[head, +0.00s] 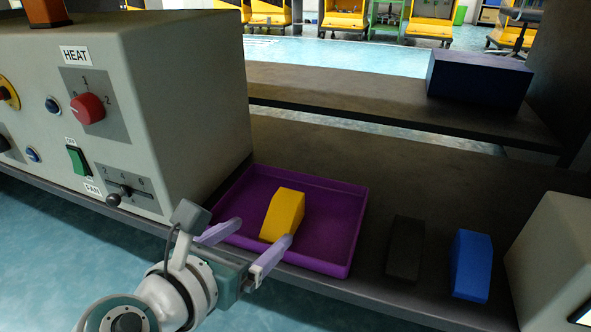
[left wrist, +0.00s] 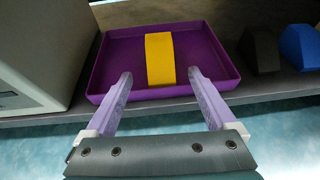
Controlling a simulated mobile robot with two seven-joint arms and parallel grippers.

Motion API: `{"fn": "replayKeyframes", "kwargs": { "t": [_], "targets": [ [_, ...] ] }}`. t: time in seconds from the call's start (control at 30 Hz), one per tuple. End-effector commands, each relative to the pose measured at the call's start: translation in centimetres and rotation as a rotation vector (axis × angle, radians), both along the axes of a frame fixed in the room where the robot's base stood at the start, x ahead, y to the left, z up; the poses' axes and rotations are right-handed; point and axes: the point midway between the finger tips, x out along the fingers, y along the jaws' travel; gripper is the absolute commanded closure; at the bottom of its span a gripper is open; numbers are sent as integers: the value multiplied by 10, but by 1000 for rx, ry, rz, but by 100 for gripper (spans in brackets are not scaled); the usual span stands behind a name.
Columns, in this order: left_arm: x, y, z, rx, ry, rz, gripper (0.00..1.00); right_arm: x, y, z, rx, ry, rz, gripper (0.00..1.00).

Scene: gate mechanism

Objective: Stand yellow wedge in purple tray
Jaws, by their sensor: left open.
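The yellow wedge (head: 284,214) is inside the purple tray (head: 340,235), left of the tray's middle. Whether it stands upright or lies is hard to tell; its sloped end shows. In the left wrist view the yellow wedge (left wrist: 160,60) is between and beyond my fingertips, with the purple tray (left wrist: 112,62) around it. My left gripper (head: 243,240) is open and empty at the tray's near left edge, with one fingertip overlapping the wedge's lower edge in the head view. I cannot tell if they touch. My right gripper is not in view.
A black wedge (head: 405,247) and a blue wedge (head: 472,265) sit on the dark bench right of the tray. A grey control box (head: 190,110) stands close on the left. A dark blue block (head: 478,80) rests on the raised shelf behind. A pale box (head: 555,260) is at the right edge.

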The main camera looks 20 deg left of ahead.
Motion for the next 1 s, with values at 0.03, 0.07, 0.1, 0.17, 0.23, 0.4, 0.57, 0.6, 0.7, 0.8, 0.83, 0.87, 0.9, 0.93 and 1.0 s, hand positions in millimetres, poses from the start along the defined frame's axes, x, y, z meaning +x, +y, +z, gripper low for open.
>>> {"fn": "replayKeyframes", "kwargs": {
  "t": [0.03, 0.07, 0.1, 0.17, 0.23, 0.4, 0.57, 0.6, 0.7, 0.8, 0.83, 0.87, 0.9, 0.93, 1.0],
  "targets": [
    [-12, 2, 10, 4, 3, -2, 10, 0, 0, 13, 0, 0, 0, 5],
    [-18, 2, 12, 4, 3, -2, 10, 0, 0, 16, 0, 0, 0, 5],
    [-26, 3, 15, 2, 2, -1, 10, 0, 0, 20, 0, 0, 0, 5],
    [-35, 3, 18, 2, 2, -2, 10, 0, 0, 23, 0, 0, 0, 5],
    [-43, 5, 20, 2, 1, -1, 10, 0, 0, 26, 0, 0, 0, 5],
    [-51, 10, 32, -44, -28, 41, 10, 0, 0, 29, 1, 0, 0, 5],
    [-43, 52, 86, -391, -200, 343, 10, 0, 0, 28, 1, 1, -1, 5],
    [-46, 70, 101, -535, -256, 460, 10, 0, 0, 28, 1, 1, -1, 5],
    [-65, 114, 123, -948, -369, 786, 10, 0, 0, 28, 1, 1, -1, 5],
    [-95, 138, 115, -1352, -399, 1119, 10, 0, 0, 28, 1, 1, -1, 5],
    [-105, 139, 109, -1466, -389, 1218, 10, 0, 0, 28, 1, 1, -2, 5],
    [-116, 137, 102, -1571, -370, 1321, 10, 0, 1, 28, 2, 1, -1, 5],
    [-129, 130, 93, -1700, -328, 1454, 10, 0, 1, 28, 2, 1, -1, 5],
    [-139, 121, 86, -1783, -288, 1550, 10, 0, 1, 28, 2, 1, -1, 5],
    [-161, 96, 75, -1932, -169, 1761, 10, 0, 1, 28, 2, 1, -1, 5]
  ]
}}
